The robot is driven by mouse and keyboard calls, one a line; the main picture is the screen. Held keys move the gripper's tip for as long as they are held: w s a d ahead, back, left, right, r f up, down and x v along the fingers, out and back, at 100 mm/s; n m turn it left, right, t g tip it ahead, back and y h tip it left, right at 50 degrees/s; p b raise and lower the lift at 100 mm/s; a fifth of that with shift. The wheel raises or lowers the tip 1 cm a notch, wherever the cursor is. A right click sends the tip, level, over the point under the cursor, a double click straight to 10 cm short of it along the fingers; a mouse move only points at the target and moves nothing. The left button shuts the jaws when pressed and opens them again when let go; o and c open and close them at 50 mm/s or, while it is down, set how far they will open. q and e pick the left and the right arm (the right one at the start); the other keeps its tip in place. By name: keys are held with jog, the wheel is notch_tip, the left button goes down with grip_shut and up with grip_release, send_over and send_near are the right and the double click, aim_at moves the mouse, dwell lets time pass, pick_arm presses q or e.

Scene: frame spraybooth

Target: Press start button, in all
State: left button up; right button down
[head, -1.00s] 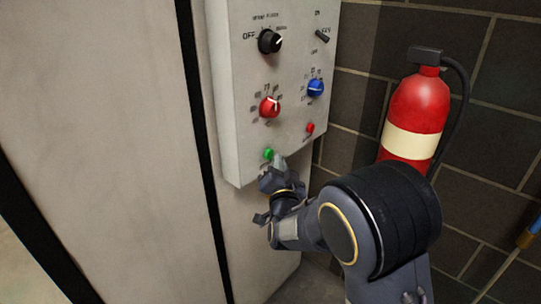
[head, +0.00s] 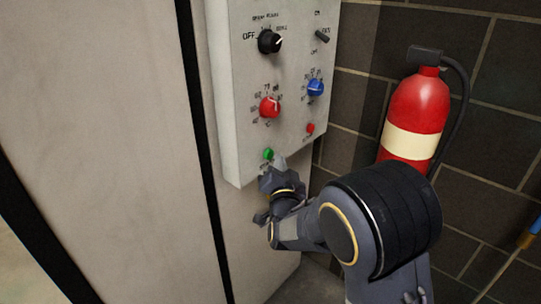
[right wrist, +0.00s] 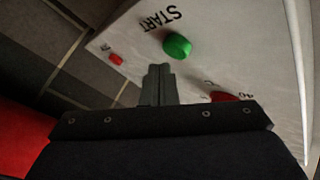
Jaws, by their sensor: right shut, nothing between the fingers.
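The green start button (head: 268,154) is at the lower left of the white control panel (head: 240,120). In the right wrist view the green button (right wrist: 177,45) sits by the label START, just beyond the fingertips. My right gripper (head: 278,166) is just below and right of the button in the head view. In the right wrist view its fingers (right wrist: 159,72) are together with nothing between them. A small gap seems to show between fingertips and button; I cannot tell the exact distance. My left gripper is not in view.
The panel also carries a black knob (head: 270,41), a red knob (head: 269,107), a blue knob (head: 315,88), a black switch (head: 322,36) and a small red button (head: 310,128). A red fire extinguisher (head: 418,105) hangs by the dark brick wall at right.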

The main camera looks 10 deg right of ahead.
jog(key=shift+w, duration=0.1)
dwell(0.6)
jog(key=shift+w+a+b, duration=0.25)
jog(key=shift+b, duration=0.05)
jog(key=shift+w+a, duration=0.3)
jog(key=shift+w, duration=0.1)
dwell(0.7)
dwell(0.3)
jog(key=shift+s+d+b, duration=0.55)
jog(key=shift+s+b, duration=0.1)
jog(key=shift+s, duration=0.1)
